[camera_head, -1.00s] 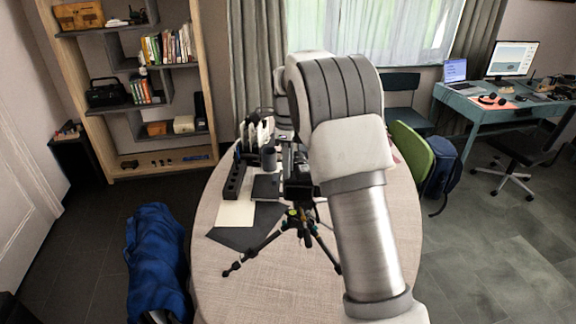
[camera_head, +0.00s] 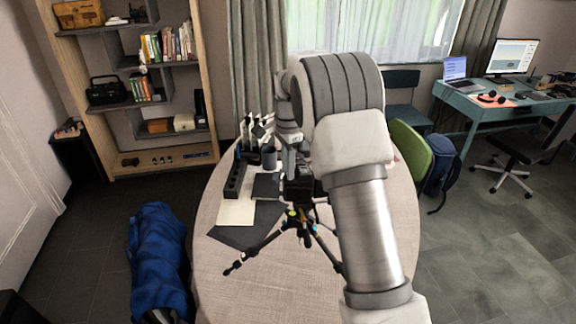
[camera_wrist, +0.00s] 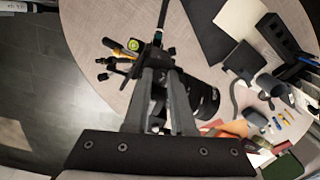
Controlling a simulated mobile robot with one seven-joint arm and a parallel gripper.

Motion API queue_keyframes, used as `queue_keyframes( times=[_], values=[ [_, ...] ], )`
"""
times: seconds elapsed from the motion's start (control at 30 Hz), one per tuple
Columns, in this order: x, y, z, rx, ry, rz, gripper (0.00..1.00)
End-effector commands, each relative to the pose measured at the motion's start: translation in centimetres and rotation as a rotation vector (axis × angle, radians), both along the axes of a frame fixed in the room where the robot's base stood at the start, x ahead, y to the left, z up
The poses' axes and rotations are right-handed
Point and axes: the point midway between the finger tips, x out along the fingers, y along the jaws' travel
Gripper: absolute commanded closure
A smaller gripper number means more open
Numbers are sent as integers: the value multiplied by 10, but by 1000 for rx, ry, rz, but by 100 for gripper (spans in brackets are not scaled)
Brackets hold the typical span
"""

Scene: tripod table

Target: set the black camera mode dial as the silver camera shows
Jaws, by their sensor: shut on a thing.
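The black camera (camera_head: 300,190) stands on a black tripod (camera_head: 262,243) on the round table, partly behind my arm in the head view. In the wrist view its dark lens (camera_wrist: 203,99) shows just right of my fingers, and tripod parts with a yellow-green level (camera_wrist: 133,45) show to the left. My gripper (camera_wrist: 160,72) is at the camera body with its fingers close together, shut on a small part there. The mode dial is hidden between or behind the fingers, so its setting cannot be read. I cannot make out the silver camera in either view.
A black slotted holder (camera_head: 235,180), a dark cup (camera_head: 269,157), dark and pale sheets (camera_head: 236,212) and white upright items stand left of and behind the tripod. The table (camera_head: 215,272) is clear at the front left.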

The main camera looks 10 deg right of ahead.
Motion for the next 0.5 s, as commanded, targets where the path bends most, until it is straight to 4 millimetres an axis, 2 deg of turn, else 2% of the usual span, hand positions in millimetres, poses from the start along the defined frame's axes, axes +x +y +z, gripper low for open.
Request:
queue_keyframes(
  times=[0.2,0.5],
  values=[
    [0,1,1,3,-3,150,100],
    [1,0,1,2,-4,265,100]
  ],
)
